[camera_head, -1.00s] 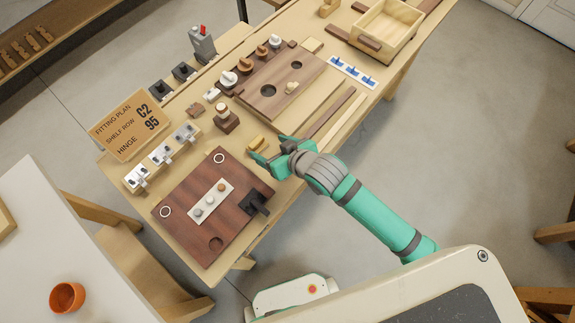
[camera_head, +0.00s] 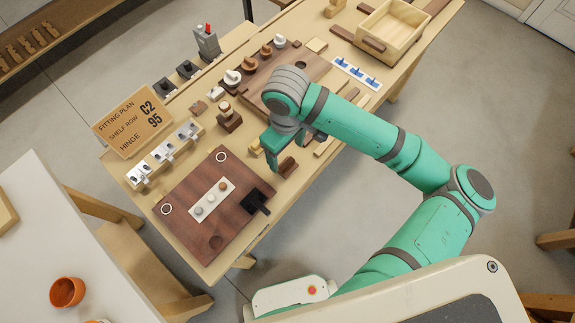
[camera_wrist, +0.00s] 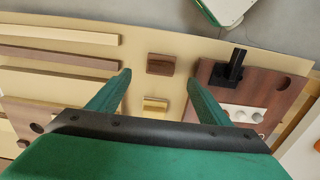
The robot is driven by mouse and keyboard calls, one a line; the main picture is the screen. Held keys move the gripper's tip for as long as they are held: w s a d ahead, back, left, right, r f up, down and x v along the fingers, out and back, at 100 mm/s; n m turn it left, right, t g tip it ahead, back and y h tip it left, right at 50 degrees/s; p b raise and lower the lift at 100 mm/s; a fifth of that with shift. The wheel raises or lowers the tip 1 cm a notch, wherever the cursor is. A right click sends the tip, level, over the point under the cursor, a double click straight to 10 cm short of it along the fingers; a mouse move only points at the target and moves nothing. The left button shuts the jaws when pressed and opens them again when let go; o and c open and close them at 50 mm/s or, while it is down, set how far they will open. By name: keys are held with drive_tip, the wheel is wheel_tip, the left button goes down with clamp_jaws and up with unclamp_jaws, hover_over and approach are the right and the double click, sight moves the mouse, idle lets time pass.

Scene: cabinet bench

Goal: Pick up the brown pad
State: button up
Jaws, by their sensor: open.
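A small brown block (camera_head: 287,166), which looks like the brown pad, lies on the bench near its front edge. In the wrist view the brown block (camera_wrist: 161,64) appears between the fingertip lines, slightly beyond the tips. My gripper (camera_head: 287,148) is open and points down above the bench; its open fingers also show in the wrist view (camera_wrist: 160,80). Nothing is held. A yellow block (camera_wrist: 155,104) shows between the fingers, nearer the palm; in the head view it is partly hidden behind a finger (camera_head: 255,145). A smaller flat brown piece (camera_head: 198,107) lies farther back.
A dark wood board (camera_head: 190,220) with a black bracket (camera_head: 257,202) lies to the left of the brown block. Long strips (camera_wrist: 60,54) lie on its other side. A knob on a brown base (camera_head: 229,121) stands behind. An open wooden box (camera_head: 392,30) stands at the far right.

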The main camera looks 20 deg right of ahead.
sight(287, 164)
wheel_tip(287, 164, down, 8)
drive_tip(key=shift+s+f, duration=0.1)
drive_tip(key=shift+s, duration=0.05)
idle(0.4)
drive_tip(key=c, duration=1.1)
drive_tip(key=shift+c, duration=0.2)
drive_tip(key=shift+r, duration=0.2)
